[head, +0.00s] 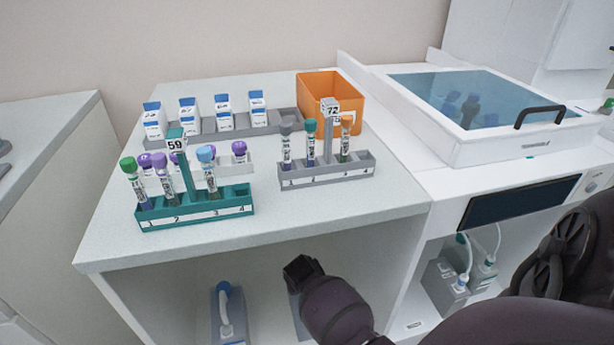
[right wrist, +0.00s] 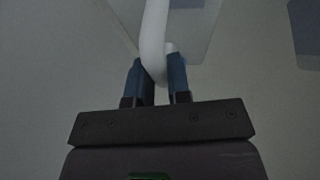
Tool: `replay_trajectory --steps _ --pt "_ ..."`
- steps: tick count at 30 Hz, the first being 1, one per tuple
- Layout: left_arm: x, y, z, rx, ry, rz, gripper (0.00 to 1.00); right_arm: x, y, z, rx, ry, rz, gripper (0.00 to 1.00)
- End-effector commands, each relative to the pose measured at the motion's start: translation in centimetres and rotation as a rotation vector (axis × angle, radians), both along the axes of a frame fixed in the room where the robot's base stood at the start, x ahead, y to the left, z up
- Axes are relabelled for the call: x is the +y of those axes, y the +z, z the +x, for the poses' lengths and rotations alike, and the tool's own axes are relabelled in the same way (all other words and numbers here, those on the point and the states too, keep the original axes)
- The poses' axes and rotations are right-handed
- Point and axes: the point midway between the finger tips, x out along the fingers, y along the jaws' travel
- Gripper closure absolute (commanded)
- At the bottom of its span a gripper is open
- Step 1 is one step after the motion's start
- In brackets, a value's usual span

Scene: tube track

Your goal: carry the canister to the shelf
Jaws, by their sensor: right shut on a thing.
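My right gripper (right wrist: 160,80) is shut on the white curved tube (right wrist: 155,38) of a pale grey canister (right wrist: 201,20), with a blue finger on each side. In the head view the dark end of my right gripper (head: 303,270) is inside the open bay under the counter. Its fingers are hidden there, and only a grey edge (head: 296,308) shows beside it, probably the held canister. Another grey canister (head: 216,318) with a blue cap and white tube stands to its left in the same bay. My left gripper is not in view.
The counter (head: 330,215) above carries a green tube rack (head: 160,222), a grey tube rack (head: 325,179), several white-and-blue boxes and an orange bin (head: 318,90). Two more canisters (head: 440,285) stand in the right bay, past a white divider (head: 405,270).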

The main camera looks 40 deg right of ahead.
Motion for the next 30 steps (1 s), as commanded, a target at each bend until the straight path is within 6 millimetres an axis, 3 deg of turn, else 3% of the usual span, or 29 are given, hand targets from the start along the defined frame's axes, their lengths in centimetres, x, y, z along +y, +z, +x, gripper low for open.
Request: replay_trajectory --steps 11,26,27,30 --pt "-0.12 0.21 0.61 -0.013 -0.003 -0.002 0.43 -0.02 -0.08 0.09 -0.002 0.0 -0.001 1.0" --pt "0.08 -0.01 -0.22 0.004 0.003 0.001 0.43 -0.01 -0.59 0.03 -0.001 0.0 -0.001 1.0" --pt "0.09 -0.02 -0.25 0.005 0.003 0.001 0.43 -0.01 -0.61 0.03 -0.002 0.0 -0.001 0.76" --pt "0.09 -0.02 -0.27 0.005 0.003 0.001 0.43 0.0 -0.63 0.0 -0.001 0.0 -0.001 0.61"
